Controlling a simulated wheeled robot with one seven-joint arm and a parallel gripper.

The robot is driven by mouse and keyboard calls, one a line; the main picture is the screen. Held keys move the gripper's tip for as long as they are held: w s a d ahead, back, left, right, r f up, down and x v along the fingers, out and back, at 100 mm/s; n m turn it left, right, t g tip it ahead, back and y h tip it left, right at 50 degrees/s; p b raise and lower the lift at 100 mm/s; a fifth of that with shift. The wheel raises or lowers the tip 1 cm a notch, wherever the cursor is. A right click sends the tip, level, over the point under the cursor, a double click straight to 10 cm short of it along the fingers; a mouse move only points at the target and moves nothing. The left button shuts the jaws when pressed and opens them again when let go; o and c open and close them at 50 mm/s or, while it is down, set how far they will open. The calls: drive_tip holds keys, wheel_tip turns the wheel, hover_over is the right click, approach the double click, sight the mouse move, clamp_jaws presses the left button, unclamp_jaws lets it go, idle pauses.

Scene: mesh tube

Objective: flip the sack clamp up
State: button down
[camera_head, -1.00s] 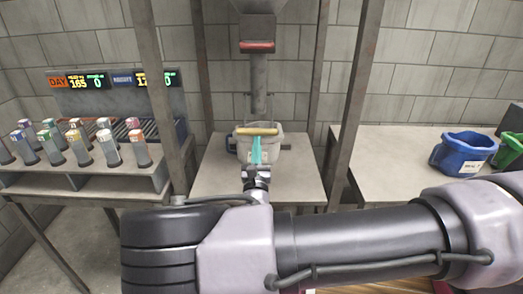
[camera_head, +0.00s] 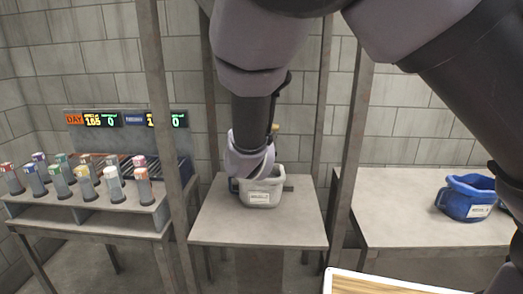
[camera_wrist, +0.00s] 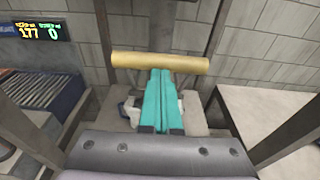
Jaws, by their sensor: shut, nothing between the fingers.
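The sack clamp shows as a yellow bar (camera_wrist: 160,62) across the wrist view. In the head view only a small yellow end of it (camera_head: 275,128) shows beside my arm, above the pale sack (camera_head: 262,190). My gripper (camera_wrist: 160,73) has teal fingers pressed together, with nothing between them. Its tips are just below the middle of the bar in the wrist view; I cannot tell whether they touch it. My arm hides the gripper in the head view. The pale sack stands open on the middle table, partly behind my fingers in the wrist view.
The middle table (camera_head: 225,228) stands between metal posts (camera_head: 345,150). A rack of several capped tubes (camera_head: 85,212) is at left, below lit counters. A blue container (camera_head: 467,198) sits on the right table (camera_head: 400,225), which has free room.

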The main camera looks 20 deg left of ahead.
drive_tip(key=shift+w+a+r, duration=0.1)
drive_tip(key=shift+w+r, duration=0.25)
drive_tip(key=shift+r, duration=0.35)
drive_tip(key=shift+w+a+r, duration=0.1)
drive_tip(key=shift+w+r, duration=0.2)
drive_tip(key=shift+r, duration=0.4)
drive_tip(key=shift+w+d+r, duration=0.1)
